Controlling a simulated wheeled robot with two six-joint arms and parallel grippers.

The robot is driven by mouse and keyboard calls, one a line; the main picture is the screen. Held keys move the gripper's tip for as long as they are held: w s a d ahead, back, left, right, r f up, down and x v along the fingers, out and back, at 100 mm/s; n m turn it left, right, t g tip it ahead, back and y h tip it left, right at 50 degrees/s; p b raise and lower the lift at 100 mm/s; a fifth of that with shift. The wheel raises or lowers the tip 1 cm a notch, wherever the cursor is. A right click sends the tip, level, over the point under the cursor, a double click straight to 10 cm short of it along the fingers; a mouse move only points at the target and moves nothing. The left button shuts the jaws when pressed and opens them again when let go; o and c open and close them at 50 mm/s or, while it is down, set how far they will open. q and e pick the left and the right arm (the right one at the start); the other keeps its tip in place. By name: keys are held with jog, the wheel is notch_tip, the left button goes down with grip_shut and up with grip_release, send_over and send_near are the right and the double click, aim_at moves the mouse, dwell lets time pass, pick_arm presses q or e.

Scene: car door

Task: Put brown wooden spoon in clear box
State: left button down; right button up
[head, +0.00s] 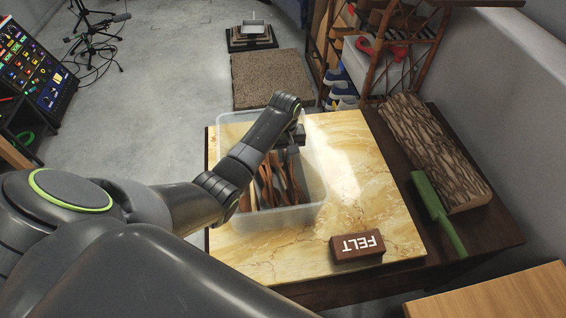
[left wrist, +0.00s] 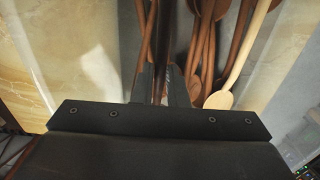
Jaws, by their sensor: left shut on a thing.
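The clear box (head: 312,214) stands on the marble-patterned board and holds several brown wooden spoons (head: 268,188). My left arm reaches across it, and my left gripper (head: 293,137) is over the box's right side. In the left wrist view my left gripper (left wrist: 163,88) is shut on a brown wooden spoon (left wrist: 161,50), seen as a narrow brown shaft between the fingers. More brown spoons (left wrist: 205,45) and one pale spoon (left wrist: 240,65) lie beside it in the box. Whether the held spoon touches the box floor cannot be told. My right gripper is not in view.
The marble-patterned board (head: 365,190) has free room right of the box. A brown FELT block (head: 356,247) lies near its front edge. A green brush-like tool (head: 437,212) and a bark-covered log (head: 432,150) lie to the right. A shelf (head: 385,50) stands behind.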

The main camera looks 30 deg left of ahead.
aim_at(285, 157)
pick_arm(q)
jog(key=shift+f, duration=2)
jog(key=c, duration=1.5)
grip_release()
jog(key=shift+f, duration=0.1)
jog(key=shift+o, duration=0.2)
jog(key=shift+r, duration=0.6)
notch_tip(285, 157, up, 11)
jog(key=shift+r, duration=0.1)
